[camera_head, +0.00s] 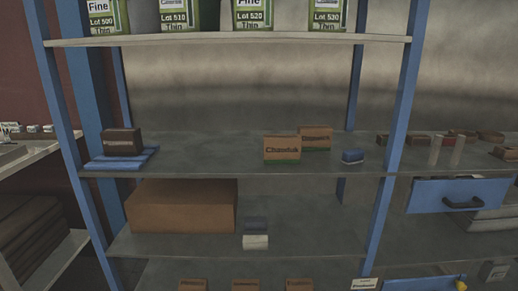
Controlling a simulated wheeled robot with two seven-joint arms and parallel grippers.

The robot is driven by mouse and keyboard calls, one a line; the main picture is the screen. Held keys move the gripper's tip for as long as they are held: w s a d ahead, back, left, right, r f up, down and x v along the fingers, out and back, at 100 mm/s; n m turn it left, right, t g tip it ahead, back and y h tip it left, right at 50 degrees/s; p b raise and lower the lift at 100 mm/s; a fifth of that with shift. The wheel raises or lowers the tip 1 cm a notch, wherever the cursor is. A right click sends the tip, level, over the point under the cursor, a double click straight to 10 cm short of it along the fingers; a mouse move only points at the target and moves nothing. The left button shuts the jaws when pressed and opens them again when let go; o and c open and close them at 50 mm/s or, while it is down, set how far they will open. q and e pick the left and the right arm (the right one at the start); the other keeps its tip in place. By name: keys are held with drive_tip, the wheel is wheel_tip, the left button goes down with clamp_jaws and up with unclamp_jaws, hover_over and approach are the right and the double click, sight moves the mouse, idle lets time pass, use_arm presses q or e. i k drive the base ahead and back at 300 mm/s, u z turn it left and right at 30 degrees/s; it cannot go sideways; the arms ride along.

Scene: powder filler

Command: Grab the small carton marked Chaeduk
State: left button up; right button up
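The small brown carton marked Chaeduk (282,149) stands upright on the middle shelf, right of its centre, with a green strip along its bottom edge. A similar brown carton (316,137) stands just behind it to the right, partly covered by it; its label is too small to read surely. Neither of my grippers shows in the head view.
Blue posts (388,145) bound the shelf. Green-and-white packs (254,16) stand above; a large brown box (182,206) sits below.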

sight(277, 149)
drive_tip(key=u, duration=0.85)
drive_tip(key=i, duration=1.7)
drive_tip(key=z, duration=0.5)
